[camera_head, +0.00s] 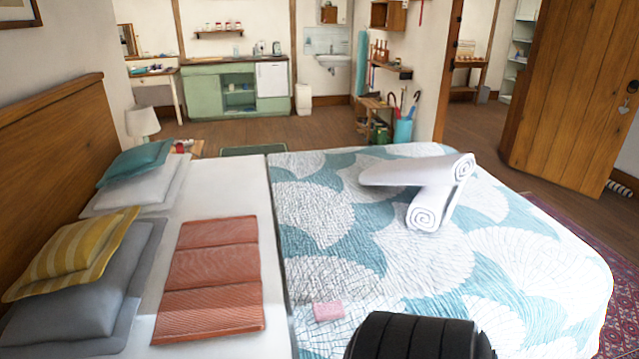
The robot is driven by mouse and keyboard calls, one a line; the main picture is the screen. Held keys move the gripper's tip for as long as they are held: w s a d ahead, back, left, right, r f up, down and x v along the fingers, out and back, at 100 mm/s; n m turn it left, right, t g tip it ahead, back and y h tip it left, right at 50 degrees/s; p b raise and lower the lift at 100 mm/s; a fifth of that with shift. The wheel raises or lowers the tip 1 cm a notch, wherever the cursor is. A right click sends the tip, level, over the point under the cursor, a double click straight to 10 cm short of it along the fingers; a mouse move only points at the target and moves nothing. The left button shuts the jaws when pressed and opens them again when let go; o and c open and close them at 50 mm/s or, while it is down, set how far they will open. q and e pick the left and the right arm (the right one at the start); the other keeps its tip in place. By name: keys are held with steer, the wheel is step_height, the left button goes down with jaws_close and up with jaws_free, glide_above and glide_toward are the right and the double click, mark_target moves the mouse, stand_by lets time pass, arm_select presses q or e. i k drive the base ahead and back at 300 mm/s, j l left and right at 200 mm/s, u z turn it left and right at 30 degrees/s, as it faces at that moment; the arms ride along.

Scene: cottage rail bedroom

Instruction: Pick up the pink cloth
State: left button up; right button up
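The pink cloth (328,311) is a small, folded-looking pink rectangle. It lies flat on the teal and white patterned bedspread (330,220), near the bottom of the head view and just left of centre. It is close to the left edge of the bedspread, where the white sheet begins. Nothing covers it. Neither my left nor my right gripper shows in this view.
A red striped folded throw (212,268) lies on the white sheet to the cloth's left. Rolled white towels (430,206) rest on the bedspread farther back. Pillows (85,290) line the wooden headboard (50,140). The bedspread around the cloth is mostly clear.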

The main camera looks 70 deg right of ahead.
mark_target(325, 312)
steer(key=z, duration=2.15)
